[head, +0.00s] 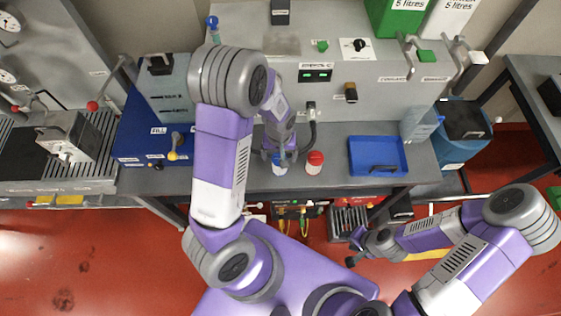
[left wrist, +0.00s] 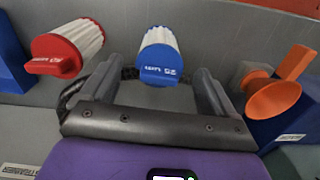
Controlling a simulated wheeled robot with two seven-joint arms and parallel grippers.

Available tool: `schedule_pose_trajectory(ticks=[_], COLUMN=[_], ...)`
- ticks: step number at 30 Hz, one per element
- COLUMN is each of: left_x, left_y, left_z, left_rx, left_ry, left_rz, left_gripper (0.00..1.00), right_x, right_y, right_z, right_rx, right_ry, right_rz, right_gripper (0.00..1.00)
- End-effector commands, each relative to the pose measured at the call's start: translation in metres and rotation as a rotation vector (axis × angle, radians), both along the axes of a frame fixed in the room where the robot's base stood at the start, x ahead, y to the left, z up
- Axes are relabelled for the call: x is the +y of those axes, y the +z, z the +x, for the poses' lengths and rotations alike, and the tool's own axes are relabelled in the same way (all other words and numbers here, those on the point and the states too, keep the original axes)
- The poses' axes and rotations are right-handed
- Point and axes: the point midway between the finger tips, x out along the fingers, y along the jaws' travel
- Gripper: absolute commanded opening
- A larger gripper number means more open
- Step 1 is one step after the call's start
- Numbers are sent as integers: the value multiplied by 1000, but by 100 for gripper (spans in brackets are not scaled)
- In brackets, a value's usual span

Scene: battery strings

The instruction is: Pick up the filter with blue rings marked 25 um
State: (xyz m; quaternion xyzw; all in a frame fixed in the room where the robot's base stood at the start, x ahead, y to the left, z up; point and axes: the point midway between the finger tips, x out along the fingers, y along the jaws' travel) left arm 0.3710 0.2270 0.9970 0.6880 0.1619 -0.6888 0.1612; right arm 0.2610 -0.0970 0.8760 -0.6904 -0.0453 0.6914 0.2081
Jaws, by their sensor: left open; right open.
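The filter with blue rings (head: 279,169) stands on the grey bench in the head view, partly hidden by my left gripper (head: 281,155). In the left wrist view the blue filter (left wrist: 158,57) has a blue end with small upside-down white lettering and a white pleated body. My left gripper (left wrist: 157,72) is open there, with one finger on each side of the blue filter, around its line but not closed on it. A filter with red rings (head: 314,162) stands just right of the blue one; it also shows in the left wrist view (left wrist: 68,48). My right gripper (head: 361,246) is open and empty, low, away from the bench.
A blue tray (head: 356,170) lies right of the filters. A blue box (head: 130,140) stands left on the bench, and an orange funnel (left wrist: 272,97) is right of my left gripper in the left wrist view. A grey machine (head: 345,90) with a hanging hose closes off the back.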

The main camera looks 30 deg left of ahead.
Motion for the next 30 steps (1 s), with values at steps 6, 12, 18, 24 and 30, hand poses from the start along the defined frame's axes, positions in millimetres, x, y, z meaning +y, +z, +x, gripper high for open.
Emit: schedule_pose_trajectory(ticks=[6, 12, 18, 24, 30], left_x=[0, -1, -1, -1, -1], left_y=[-27, -30, -30, -30, -29], left_z=[0, 0, 0, 0, 0], left_rx=[1, 0, -1, -1, -1], left_ry=[1, 1, 1, 1, 1], left_rz=[0, -1, 0, 0, 0], left_gripper=[89, 89, 71, 40, 10], right_x=[0, 0, 0, 0, 0], right_y=[-1, -1, -1, -1, -1], right_z=[0, 0, 0, 0, 0], right_rx=[-1, -1, -1, -1, -1], right_ry=[0, 0, 0, 0, 0], right_rz=[0, 0, 0, 0, 0], right_gripper=[43, 43, 43, 43, 43])
